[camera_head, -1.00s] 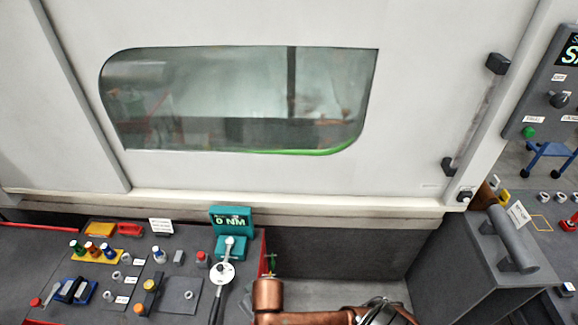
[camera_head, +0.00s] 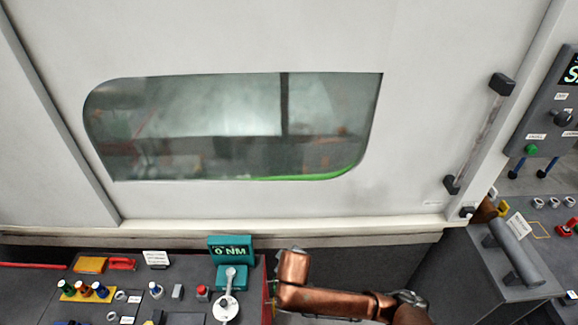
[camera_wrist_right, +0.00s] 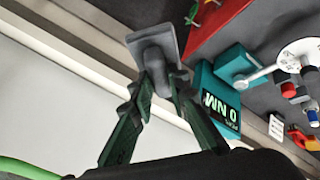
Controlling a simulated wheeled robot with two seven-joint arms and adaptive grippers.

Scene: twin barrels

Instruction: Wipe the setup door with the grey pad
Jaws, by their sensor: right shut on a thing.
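The setup door (camera_head: 420,120) is a large off-white panel with a dark window (camera_head: 230,128) and a tall dark handle (camera_head: 480,135) on its right. In the right wrist view, my right gripper (camera_wrist_right: 160,82) is shut on the knob of the grey pad (camera_wrist_right: 146,38), a flat square plate beyond the fingertips. A pale surface and ledge lie behind the pad there; I cannot tell contact, but a gap seems to show. In the head view only my copper right arm shows at the bottom; the gripper and pad cannot be made out. My left gripper is not in view.
A bench at lower left carries a teal torque display (camera_head: 231,250), a round dial tool (camera_head: 226,306) and several small parts. A grey block with a bar handle (camera_head: 513,252) stands at right, below a control panel (camera_head: 553,110). A ledge (camera_head: 280,228) runs under the door.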

